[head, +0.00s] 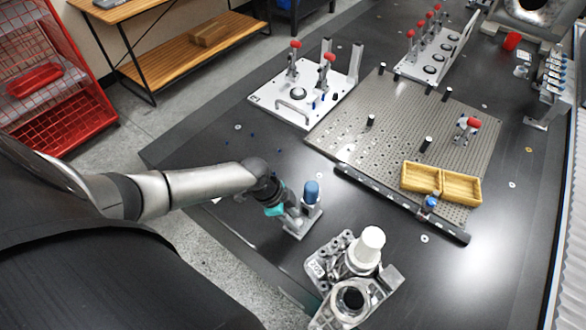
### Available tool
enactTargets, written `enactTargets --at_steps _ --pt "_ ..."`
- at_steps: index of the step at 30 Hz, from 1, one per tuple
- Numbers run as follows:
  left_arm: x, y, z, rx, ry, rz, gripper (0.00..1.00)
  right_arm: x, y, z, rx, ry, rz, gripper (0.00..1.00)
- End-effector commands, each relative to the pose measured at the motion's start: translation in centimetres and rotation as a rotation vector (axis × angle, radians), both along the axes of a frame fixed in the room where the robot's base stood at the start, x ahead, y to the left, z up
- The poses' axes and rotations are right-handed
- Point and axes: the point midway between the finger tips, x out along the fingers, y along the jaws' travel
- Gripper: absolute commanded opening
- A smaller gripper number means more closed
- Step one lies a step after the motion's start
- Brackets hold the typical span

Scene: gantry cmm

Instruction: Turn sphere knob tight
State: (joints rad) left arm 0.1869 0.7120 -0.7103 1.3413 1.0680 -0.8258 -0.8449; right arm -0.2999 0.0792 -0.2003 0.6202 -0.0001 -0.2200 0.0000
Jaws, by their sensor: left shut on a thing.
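A small grey metal stand (303,222) with a blue rounded cap (312,191) on top stands upright on the dark table. My left gripper (291,213), with a teal band behind its fingers, reaches in from the left. It is shut at the left side of the stand, below the cap. What it holds is small and mostly hidden by the fingers; it appears to be the sphere knob on the stand. How far the knob is turned cannot be seen. My right gripper is not in view.
A grey casting (340,262) with a white cap (370,243) stands close in front. A black rail (395,203) lies to the right, beside a perforated plate (400,112) bearing yellow trays (441,183). A white clamp plate (310,98) lies behind. The table left of it is mostly clear.

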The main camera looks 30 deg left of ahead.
Motion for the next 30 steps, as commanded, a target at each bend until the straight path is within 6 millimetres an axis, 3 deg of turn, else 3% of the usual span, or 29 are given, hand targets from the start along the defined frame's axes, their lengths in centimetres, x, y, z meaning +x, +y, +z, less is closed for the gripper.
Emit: enactTargets --at_steps 7,24,25,28,30 --pt "0.1 0.0 -0.1 0.000 -0.001 -0.092 0.00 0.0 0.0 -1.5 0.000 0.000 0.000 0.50" --pt "0.1 0.0 0.0 -0.001 -0.001 -0.120 0.00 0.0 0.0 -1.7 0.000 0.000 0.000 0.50" --pt "0.1 0.0 0.0 -0.001 -0.001 -0.120 0.34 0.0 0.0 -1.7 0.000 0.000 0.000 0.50" --pt "0.1 0.0 0.0 -0.001 -0.001 -0.120 0.44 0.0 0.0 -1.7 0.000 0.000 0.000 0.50" --pt "0.1 0.0 0.0 -0.001 0.000 -0.119 0.44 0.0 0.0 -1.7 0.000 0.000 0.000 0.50"
